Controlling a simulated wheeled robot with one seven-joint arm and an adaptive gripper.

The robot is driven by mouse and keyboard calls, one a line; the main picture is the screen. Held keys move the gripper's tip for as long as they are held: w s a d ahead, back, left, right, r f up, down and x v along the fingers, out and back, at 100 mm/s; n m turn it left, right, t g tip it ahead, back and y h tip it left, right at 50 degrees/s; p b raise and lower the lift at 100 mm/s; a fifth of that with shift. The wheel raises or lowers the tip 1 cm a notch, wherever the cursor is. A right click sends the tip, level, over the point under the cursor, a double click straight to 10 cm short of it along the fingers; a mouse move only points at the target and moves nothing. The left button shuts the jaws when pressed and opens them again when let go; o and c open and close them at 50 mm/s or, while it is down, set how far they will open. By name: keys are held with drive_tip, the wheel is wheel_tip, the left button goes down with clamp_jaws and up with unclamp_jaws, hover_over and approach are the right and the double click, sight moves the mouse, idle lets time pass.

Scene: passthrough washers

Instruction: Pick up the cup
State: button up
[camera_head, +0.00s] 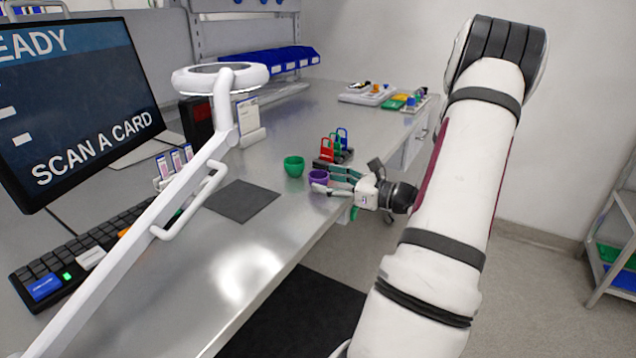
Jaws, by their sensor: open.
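Two small cups stand on the metal bench: a green cup (293,167) and, to its right, a purple cup (317,178). My gripper (326,180) reaches in from the right, level with the purple cup. Its fingers are spread, one on the near side and one on the far side of the purple cup. The near finger hides part of that cup's lower side. I cannot tell whether the fingers touch it. The green cup is clear of the fingers.
A rack of red, green and blue pieces (336,148) stands just behind the gripper. A dark mat (242,201) lies left of the cups. A white ring-topped stand (222,78), a monitor (75,100) and a keyboard (80,250) fill the left. The bench's front edge runs under my gripper.

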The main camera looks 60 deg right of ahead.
sight(318, 177)
drive_tip(key=w, duration=0.3)
drive_tip(key=shift+w+f, duration=0.15)
drive_tip(key=shift+w, duration=0.15)
drive_tip(key=c, duration=1.1)
